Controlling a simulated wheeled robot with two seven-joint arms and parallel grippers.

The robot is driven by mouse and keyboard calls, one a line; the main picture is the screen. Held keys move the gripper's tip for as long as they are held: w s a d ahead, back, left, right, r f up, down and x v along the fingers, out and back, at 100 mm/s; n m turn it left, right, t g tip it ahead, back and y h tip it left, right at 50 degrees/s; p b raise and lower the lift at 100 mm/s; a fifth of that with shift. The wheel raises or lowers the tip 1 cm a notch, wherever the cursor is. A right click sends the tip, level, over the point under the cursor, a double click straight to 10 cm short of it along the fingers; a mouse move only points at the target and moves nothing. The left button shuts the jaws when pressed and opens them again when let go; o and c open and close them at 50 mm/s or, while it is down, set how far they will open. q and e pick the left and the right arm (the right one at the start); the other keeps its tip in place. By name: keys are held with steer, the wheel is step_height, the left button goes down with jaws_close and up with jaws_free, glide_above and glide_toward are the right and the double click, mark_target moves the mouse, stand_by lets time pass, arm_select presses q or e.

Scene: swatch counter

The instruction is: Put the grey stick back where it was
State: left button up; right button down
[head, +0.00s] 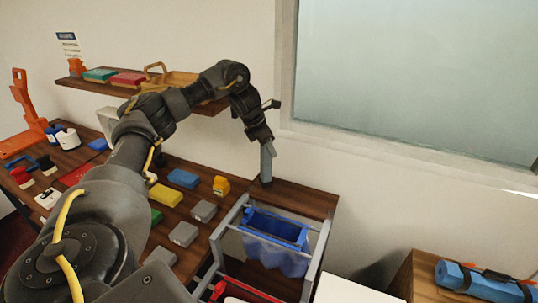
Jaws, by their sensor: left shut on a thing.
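My left gripper (266,144) is shut on the grey stick (267,164), which hangs upright below it. The stick's lower end is dark and is over the back right part of the wooden counter (300,198), behind the blue bin. I cannot tell whether that end touches the wood. My right gripper is not in view.
A blue bin (276,226) sits in a grey metal frame (231,216) just in front of the stick. Several coloured blocks, among them a yellow one (164,195) and a blue one (183,178), lie to the left. A wooden shelf (213,107) hangs behind my arm.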

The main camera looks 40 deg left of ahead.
mark_target(269, 155)
arm_select(q)
step_height(269, 155, down, 3)
steer(key=shift+w+a+f, duration=0.1)
steer(key=shift+f, duration=0.05)
steer(key=o, duration=0.9)
